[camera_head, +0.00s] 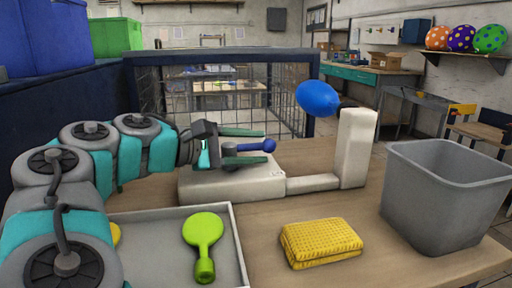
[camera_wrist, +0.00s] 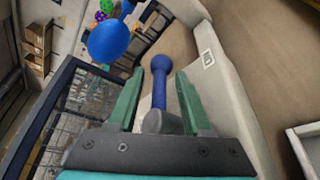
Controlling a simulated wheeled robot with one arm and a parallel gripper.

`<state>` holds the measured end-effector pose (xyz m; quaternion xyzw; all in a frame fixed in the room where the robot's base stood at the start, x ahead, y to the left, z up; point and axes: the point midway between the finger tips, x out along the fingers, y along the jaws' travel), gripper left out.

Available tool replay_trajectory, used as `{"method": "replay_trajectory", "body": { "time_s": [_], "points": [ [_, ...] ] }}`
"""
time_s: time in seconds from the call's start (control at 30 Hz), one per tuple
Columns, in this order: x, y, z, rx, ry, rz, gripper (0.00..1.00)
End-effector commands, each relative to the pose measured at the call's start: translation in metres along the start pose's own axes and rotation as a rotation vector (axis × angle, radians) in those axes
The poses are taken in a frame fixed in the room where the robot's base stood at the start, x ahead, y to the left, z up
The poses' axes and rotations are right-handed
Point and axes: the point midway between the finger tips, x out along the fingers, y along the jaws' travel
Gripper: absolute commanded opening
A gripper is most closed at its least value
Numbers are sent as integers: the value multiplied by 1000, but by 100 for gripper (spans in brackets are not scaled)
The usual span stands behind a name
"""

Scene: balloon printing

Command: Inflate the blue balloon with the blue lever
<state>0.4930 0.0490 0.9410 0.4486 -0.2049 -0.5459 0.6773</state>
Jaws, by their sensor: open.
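The blue balloon (camera_head: 318,98) sits at the top of the white pump's upright post (camera_head: 357,148); it also shows at the upper left of the wrist view (camera_wrist: 109,41). The blue lever (camera_head: 256,147) has a round knob and sticks out over the pump's pale base (camera_head: 232,182). My gripper (camera_head: 265,139) is open at the lever. In the wrist view the lever (camera_wrist: 159,84) lies between the two green fingers (camera_wrist: 158,100), with a visible gap on each side. Its knob reaches slightly past the fingertips.
A grey tray (camera_head: 240,250) at the front left holds a green paddle-shaped balloon (camera_head: 204,240). A folded yellow cloth (camera_head: 320,241) lies front centre. A grey bin (camera_head: 440,200) stands at the right. A dark mesh panel (camera_head: 225,57) rises behind the pump.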

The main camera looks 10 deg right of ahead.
Motion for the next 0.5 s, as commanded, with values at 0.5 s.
{"method": "replay_trajectory", "body": {
  "time_s": [0.5],
  "points": [
    [-65,0,0,1,0,1,50]
  ]
}}
